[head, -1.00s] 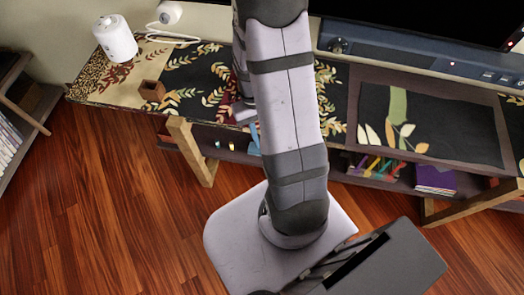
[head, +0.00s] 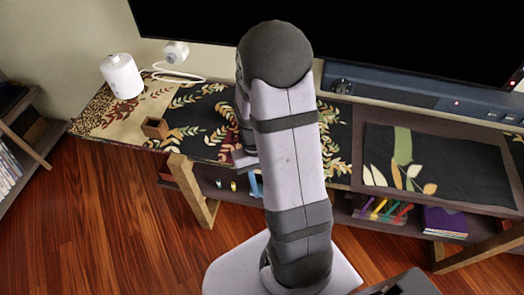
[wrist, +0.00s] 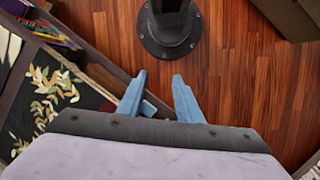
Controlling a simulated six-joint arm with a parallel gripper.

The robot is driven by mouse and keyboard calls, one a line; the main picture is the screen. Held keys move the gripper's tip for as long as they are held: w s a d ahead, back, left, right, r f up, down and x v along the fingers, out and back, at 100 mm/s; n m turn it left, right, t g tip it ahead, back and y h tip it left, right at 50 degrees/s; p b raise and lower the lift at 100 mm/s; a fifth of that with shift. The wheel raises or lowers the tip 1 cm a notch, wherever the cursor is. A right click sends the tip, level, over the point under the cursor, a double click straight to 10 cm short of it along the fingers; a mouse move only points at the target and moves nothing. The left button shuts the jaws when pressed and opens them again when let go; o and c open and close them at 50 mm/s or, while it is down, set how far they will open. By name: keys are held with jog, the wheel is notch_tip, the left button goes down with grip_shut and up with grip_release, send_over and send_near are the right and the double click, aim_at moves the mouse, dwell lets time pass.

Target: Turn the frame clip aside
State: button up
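I cannot make out a frame clip in either view. A flat dark-bordered frame (head: 365,196) with a leaf picture lies on the right part of the shelf top in the head view. In the wrist view my gripper (wrist: 158,80) has its two blue fingers apart with nothing between them. It is beside the front edge of the shelf unit, with floor beyond the fingers. In the head view my arm covers most of the gripper; a blue strip, probably a finger, shows beside the arm.
A leaf-patterned cloth (head: 185,103) covers the shelf top. Coloured pencils (head: 383,208) and a purple book (head: 445,221) sit on the lower shelf. The wooden floor (head: 110,225) is open at left.

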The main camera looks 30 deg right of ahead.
jog(key=w+d+r+m+h, duration=0.1)
jog(key=w+d+r+m, duration=0.25)
jog(key=w+m, duration=0.45)
jog(key=w+d+r+m+h, duration=0.2)
jog(key=w+d+m, duration=0.3)
jog(key=w, duration=0.6)
jog(key=w+d+r+m+h, duration=0.1)
jog(key=w+d+r+m, duration=0.2)
jog(key=w+m, duration=0.55)
jog(key=shift+n+t, duration=0.25)
jog(key=shift+t, duration=0.25)
jog(key=shift+p+x, duration=0.55)
jog(key=shift+x, duration=3.05)
jog(key=shift+w+d, duration=0.1)
jog(key=shift+d, duration=0.1)
grip_shut()
